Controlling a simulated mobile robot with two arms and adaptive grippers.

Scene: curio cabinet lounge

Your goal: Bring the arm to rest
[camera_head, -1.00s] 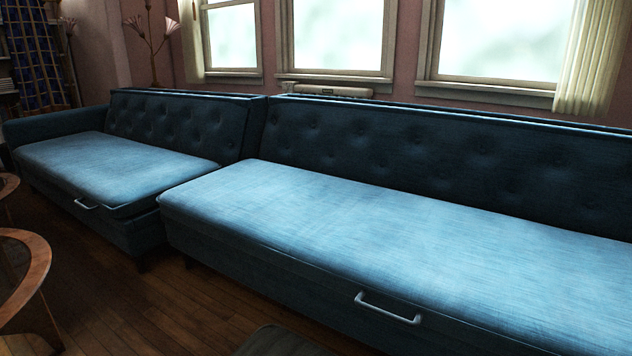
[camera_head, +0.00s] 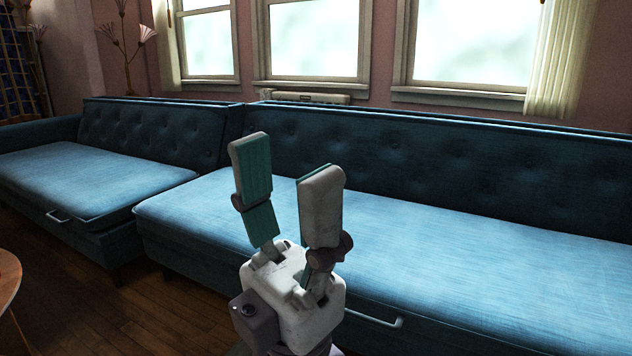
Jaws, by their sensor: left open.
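My left gripper (camera_head: 284,176) rises from the bottom middle of the head view, a white and grey hand with green finger pads. Its two fingers point up and stand apart with nothing between them. It shows in front of the long blue sofa section (camera_head: 480,245) and hides part of its seat and front. I cannot tell the exact distance between them. My right gripper is not in view.
A second blue sofa section (camera_head: 90,180) stands to the left, with a metal handle (camera_head: 65,217) at its front. Another handle (camera_head: 380,320) is partly hidden behind my gripper. A round wooden table edge (camera_head: 8,285) is at the lower left. Wooden floor (camera_head: 130,310) shows bare between.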

